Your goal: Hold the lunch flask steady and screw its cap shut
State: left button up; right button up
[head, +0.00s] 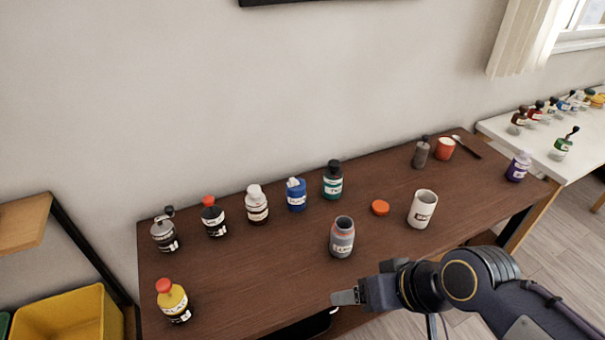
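A grey flask (341,247) with a pale label and an orange band near the top stands upright and uncapped near the table's front edge; I take it as the lunch flask. An orange round cap (380,207) lies on the table to its right and a little behind it. My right gripper (344,298) comes in from the right, in front of and below the flask, touching neither flask nor cap. Its fingers are seen edge-on, so their opening does not show. My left gripper is out of the picture.
Several bottles stand in a row behind the flask, including a blue one (296,195) and a teal one (333,182). A white cup (422,208) stands right of the cap. A yellow bottle (173,301) is at front left. The brown table (260,270) is clear left of the flask.

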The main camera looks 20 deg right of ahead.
aim_at(342, 232)
jog(key=z, duration=1.35)
